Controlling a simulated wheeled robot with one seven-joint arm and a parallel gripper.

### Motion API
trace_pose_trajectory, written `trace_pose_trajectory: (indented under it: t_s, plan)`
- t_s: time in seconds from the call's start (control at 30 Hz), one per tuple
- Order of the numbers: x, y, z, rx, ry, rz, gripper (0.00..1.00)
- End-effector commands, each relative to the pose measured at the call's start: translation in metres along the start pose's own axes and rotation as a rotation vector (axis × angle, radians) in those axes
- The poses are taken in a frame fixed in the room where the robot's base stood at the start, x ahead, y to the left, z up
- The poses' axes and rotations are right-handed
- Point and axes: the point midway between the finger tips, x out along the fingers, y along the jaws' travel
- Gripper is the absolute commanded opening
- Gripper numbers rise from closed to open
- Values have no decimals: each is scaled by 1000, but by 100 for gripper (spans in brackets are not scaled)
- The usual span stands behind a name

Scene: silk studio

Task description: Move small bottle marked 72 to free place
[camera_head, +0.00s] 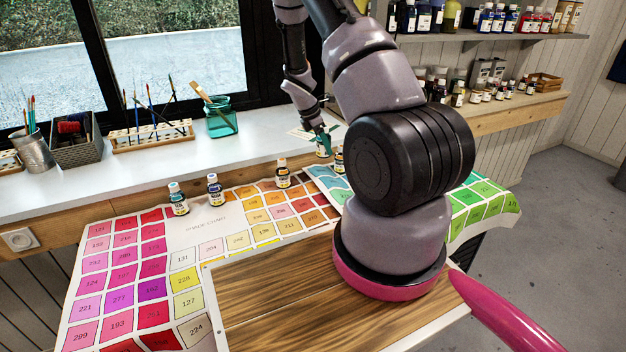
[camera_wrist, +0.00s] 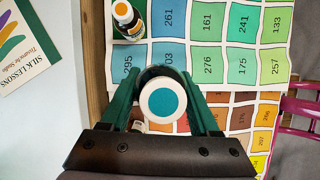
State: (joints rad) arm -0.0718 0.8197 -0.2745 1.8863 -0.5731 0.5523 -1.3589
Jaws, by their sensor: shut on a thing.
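My gripper (camera_head: 322,138) is over the back edge of the colour chart, near the window counter. In the wrist view, its green fingers (camera_wrist: 164,82) are shut on a small bottle (camera_wrist: 163,103), with a white cap bearing a teal disc. The held bottle (camera_head: 323,151) is partly hidden by the fingers in the head view. I cannot read its number, nor tell whether it touches the surface below. Other small bottles stand along the chart's back edge: a teal-capped one (camera_head: 178,198), a blue-capped one (camera_head: 214,190) and a third (camera_head: 282,173).
An orange-capped bottle (camera_wrist: 127,18) stands close beyond my gripper in the wrist view. A lesson card (camera_wrist: 22,40) lies on the white counter (camera_head: 255,148). A teal jar (camera_head: 221,122) stands farther left.

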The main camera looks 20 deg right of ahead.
Motion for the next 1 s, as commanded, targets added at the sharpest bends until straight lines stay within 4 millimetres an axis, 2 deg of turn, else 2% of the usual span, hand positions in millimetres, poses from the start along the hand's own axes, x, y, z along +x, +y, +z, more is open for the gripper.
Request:
trace_pose_trajectory:
  t_s: [0.17,0.3,0.43,0.53,0.73,1.0]
  plan:
    - [15,24,6,-482,3,199,0]
    - [18,42,-4,-887,3,369,0]
    - [15,51,-15,-1176,4,493,0]
    - [12,54,-20,-1285,3,537,0]
    - [13,55,-28,-1375,4,571,0]
    - [52,54,-46,-1385,5,570,0]
